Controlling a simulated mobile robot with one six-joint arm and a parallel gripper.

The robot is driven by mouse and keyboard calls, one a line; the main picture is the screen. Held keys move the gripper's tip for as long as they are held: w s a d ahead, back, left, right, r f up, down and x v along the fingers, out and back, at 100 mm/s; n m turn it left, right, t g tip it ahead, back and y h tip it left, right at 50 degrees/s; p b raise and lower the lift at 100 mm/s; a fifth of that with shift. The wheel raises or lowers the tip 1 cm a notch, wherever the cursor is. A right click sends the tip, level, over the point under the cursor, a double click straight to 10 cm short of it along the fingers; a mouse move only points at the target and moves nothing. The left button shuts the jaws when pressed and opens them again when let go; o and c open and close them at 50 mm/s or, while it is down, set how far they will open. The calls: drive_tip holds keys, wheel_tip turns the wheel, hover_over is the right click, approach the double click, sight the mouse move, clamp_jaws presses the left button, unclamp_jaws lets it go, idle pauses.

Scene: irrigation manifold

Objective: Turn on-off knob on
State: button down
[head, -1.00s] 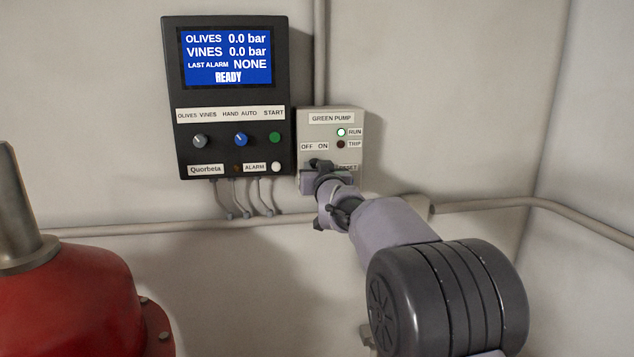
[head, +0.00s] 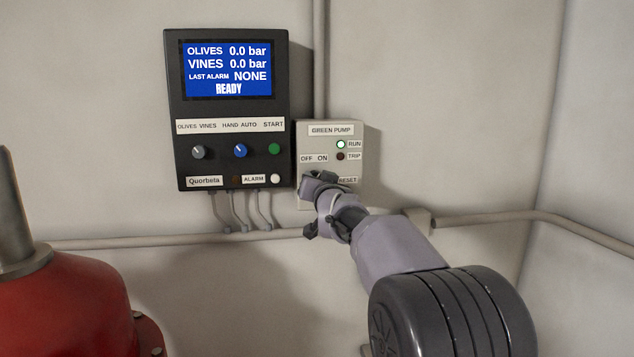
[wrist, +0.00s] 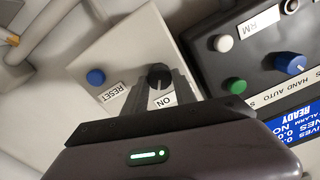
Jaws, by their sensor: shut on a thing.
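The light grey GREEN PUMP box (head: 331,134) is on the wall, with OFF and ON labels above the place where my gripper (head: 322,181) covers the knob. In the wrist view, the black on-off knob (wrist: 159,75) sits between the fingertips of my gripper (wrist: 160,84), which is shut on it. The ON label (wrist: 164,101) shows beside the fingers; the OFF label is hidden there. The knob's pointer direction cannot be made out. The RUN lamp (head: 341,144) looks lit; the TRIP lamp (head: 340,156) is dark.
A black control panel (head: 183,100) with knobs, buttons and a screen reading READY stands close left of the box. The blue RESET button (wrist: 96,77) is near my fingers. Pipes run along the wall. A red machine (head: 65,310) is at lower left.

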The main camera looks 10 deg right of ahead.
drive_tip(key=c, duration=1)
unclamp_jaws()
drive_tip(key=s, duration=1.7)
drive_tip(key=shift+s+p, duration=0.2)
drive_tip(key=shift+p, duration=0.1)
drive_tip(key=s+a+f+g, duration=0.1)
drive_tip(key=s+f+g, duration=0.3)
drive_tip(key=s+f, duration=0.3)
drive_tip(key=s+a+f+g+y, duration=0.1)
drive_tip(key=s+f+g, duration=0.3)
drive_tip(key=s, duration=1.3)
drive_tip(key=s+a+f+g+y, duration=0.1)
drive_tip(key=s+f+g, duration=0.3)
drive_tip(key=s+f, duration=0.6)
drive_tip(key=shift+s+a+f+m, duration=0.3)
drive_tip(key=shift+s+a+m, duration=0.15)
drive_tip(key=shift+s, duration=0.6)
